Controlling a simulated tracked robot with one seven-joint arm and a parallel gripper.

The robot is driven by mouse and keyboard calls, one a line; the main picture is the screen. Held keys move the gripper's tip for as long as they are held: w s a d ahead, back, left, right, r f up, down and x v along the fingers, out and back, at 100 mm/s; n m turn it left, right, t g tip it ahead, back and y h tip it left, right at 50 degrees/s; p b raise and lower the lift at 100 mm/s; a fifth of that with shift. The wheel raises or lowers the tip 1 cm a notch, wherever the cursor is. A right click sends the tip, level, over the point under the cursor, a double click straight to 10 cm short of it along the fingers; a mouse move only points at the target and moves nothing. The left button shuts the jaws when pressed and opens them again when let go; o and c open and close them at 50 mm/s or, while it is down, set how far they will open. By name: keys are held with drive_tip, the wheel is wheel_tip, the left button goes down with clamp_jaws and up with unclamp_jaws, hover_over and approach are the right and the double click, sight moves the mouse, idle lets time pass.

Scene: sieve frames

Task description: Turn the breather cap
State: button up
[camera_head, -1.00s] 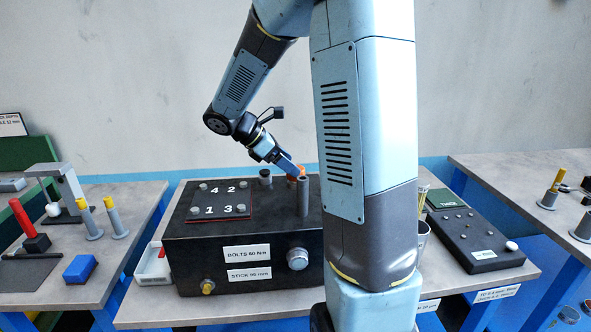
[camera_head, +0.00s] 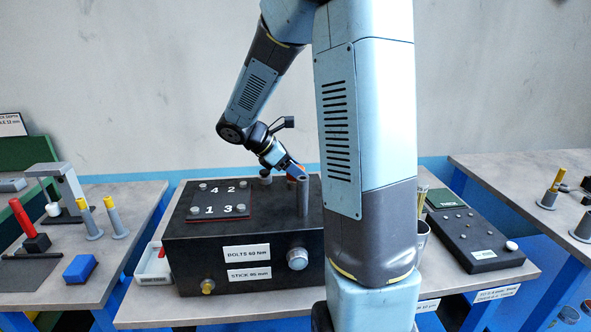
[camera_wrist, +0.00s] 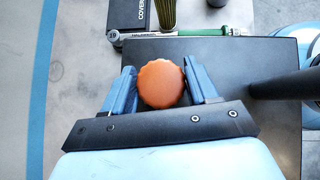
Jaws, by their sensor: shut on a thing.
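The orange breather cap (camera_wrist: 161,83) is round with a ridged rim and sits on top of the black gearbox housing (camera_head: 195,255). In the wrist view it lies between the two blue fingers of my gripper (camera_wrist: 162,88), which is shut on it. In the head view my gripper (camera_head: 291,168) reaches down to the back right of the housing top. Only a little orange shows there, as the fingers and the grey post hide most of the cap.
An upright grey post (camera_head: 303,198) stands just in front of the cap; a dark tube (camera_wrist: 285,84) shows at right in the wrist view. A numbered cover plate (camera_head: 219,202) with bolts lies left on the housing. A wrench with a green handle (camera_wrist: 212,31) lies beyond the housing edge.

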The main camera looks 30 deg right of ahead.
drive_tip(key=c, duration=0.3)
drive_tip(key=shift+c, duration=0.2)
drive_tip(key=shift+w+m+g, duration=0.1)
drive_tip(key=shift+m+g, duration=0.2)
drive_tip(key=shift+m, duration=0.1)
drive_tip(key=m+g+y, duration=0.2)
drive_tip(key=m+g, duration=0.1)
drive_tip(key=m, duration=0.1)
drive_tip(key=shift+m, duration=0.4)
drive_tip(key=m+g+y, duration=0.1)
drive_tip(key=m, duration=0.1)
drive_tip(key=m+g+y, duration=0.1)
drive_tip(key=m+y, duration=0.1)
drive_tip(key=m, duration=0.1)
drive_tip(key=shift+m+g+y, duration=0.3)
drive_tip(key=shift+g, duration=0.1)
drive_tip(key=o, duration=1)
drive_tip(key=shift+c, duration=0.2)
drive_tip(key=shift+r, duration=0.1)
drive_tip(key=v, duration=1.3)
drive_tip(key=shift+w, duration=0.3)
